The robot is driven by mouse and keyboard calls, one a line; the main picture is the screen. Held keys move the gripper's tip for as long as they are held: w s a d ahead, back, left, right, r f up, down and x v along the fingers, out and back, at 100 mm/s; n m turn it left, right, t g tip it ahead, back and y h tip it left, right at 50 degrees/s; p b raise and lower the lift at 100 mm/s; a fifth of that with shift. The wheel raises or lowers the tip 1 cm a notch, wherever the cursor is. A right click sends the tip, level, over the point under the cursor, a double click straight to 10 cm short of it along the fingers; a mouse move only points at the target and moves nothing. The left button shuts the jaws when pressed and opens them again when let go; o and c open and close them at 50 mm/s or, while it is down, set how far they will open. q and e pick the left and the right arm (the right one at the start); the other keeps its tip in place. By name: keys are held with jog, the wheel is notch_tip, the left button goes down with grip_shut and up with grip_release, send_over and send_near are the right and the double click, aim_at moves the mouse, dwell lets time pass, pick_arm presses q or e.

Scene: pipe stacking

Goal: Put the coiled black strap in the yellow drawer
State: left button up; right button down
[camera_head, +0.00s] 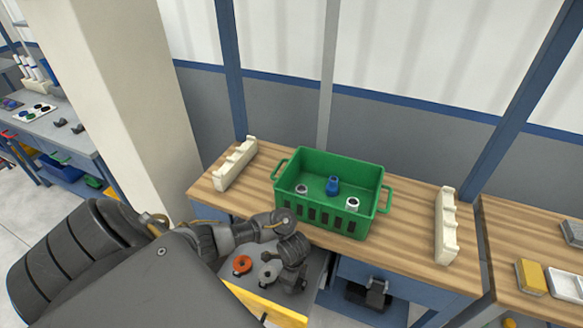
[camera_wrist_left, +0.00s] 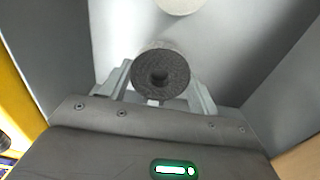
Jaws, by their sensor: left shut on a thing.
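The yellow drawer stands pulled out under the bench, with its yellow front panel (camera_head: 262,304) toward me and a grey inside. My left gripper (camera_head: 291,276) reaches down into the drawer's right part. In the left wrist view its fingers (camera_wrist_left: 158,92) are shut on the coiled black strap (camera_wrist_left: 172,70), a dark roll with a hole in its middle. Grey drawer walls stand around the roll in that view, and the yellow front shows at the left edge. In the head view my gripper and wrist largely hide the strap. My right gripper is not in view.
An orange ring (camera_head: 242,264) and grey round pieces lie in the drawer, left of my gripper. A green crate (camera_head: 321,213) with a blue fitting and two pale ones stands on the bench above, between two cream racks. A dark object (camera_head: 375,292) sits low under the bench.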

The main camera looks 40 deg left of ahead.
pick_arm(q)
notch_tip(320, 180, down, 3)
jog(key=shift+f+b, duration=0.15)
jog(key=shift+b, duration=0.55)
jog(key=shift+f, duration=0.25)
jog(key=shift+f, duration=0.2)
jog(key=o, duration=1)
